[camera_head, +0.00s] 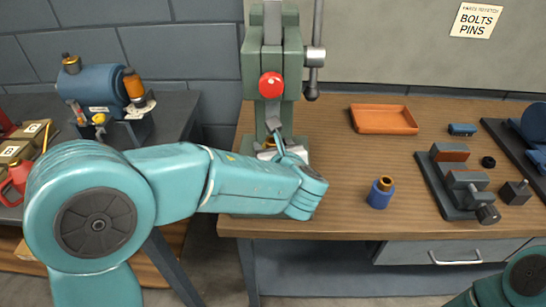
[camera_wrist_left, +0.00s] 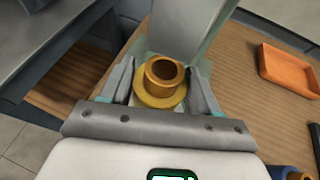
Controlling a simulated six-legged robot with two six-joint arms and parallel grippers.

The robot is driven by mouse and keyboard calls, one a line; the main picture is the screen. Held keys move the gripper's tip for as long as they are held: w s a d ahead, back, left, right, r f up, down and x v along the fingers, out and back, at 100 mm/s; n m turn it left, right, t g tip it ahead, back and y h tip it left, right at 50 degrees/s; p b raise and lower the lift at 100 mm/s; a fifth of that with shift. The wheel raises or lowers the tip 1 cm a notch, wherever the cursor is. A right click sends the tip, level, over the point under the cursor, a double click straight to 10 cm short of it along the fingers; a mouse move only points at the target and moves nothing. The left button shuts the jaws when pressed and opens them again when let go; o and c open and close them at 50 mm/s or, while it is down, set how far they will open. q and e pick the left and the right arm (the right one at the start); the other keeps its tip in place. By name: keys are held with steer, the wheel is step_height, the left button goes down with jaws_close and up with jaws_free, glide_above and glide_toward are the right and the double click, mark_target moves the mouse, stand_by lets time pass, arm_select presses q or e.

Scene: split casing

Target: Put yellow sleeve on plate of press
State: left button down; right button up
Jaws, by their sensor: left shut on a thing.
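The yellow sleeve (camera_wrist_left: 163,78), a flanged ring with an open bore, stands upright between my left gripper's fingers (camera_wrist_left: 160,88) in the left wrist view. The gripper is shut on it. In the head view my left gripper (camera_head: 276,146) reaches in under the ram of the green press (camera_head: 270,45), and only a small yellow patch of the sleeve (camera_head: 269,143) shows. The press's pale plate (camera_head: 264,155) is mostly hidden by my arm and gripper. I cannot tell whether the sleeve touches the plate. My right gripper is out of view.
A blue part with a brass top (camera_head: 381,194) stands right of my left arm on the wooden bench. An orange tray (camera_head: 384,119) lies behind it. A grey vise (camera_head: 455,185) is further right. The bench between press and tray is clear. A blue motor-like unit (camera_head: 95,85) is on the left table.

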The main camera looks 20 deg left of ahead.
arm_select(q)
step_height(320, 180, down, 4)
steer(key=b, duration=0.3)
steer(key=shift+w+r, duration=0.1)
steer(key=shift+r, duration=0.25)
steer(key=shift+a, duration=0.1)
steer(key=shift+c, duration=1.2)
jaws_free()
steer(key=shift+f, duration=0.25)
